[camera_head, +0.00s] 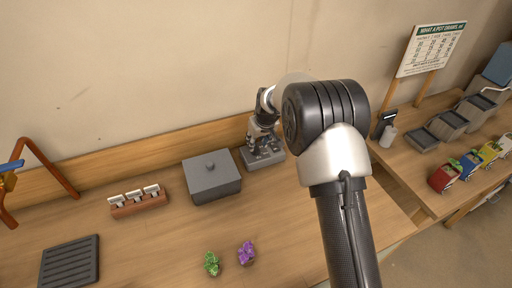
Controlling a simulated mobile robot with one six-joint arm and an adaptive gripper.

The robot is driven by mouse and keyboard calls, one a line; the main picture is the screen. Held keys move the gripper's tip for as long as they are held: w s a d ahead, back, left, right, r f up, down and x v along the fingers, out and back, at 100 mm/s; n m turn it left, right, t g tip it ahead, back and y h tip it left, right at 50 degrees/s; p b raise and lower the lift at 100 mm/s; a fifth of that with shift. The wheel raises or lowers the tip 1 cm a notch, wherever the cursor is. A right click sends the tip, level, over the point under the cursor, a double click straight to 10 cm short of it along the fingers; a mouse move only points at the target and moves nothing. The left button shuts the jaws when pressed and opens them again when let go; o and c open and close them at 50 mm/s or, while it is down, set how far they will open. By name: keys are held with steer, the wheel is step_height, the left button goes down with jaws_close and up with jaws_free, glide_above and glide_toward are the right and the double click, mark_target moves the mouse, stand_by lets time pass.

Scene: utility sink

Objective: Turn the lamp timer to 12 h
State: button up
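My arm rises from the bottom and its large black joint fills the middle right, hiding what lies behind. Left of the joint, small silver and dark parts that look like my wrist and gripper (262,138) point down over a low grey block (247,162) at the back of the bench. The fingers are too small and dark to tell whether they are open or shut, or touching the block. I cannot make out a dial or the 12 h mark, and cannot tell whether this block is the lamp timer.
A grey lidded box (211,181) stands just left of the block. Further left are a wooden rack with white-topped pieces (134,200), a ribbed dark tray (70,262) and an orange frame (50,165). Green (211,263) and purple (246,252) clusters lie in front. Grey bins (452,124) stand right.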

mark_target(256, 147)
steer(key=shift+x, duration=1.85)
steer(key=shift+c, duration=0.4)
jaws_close()
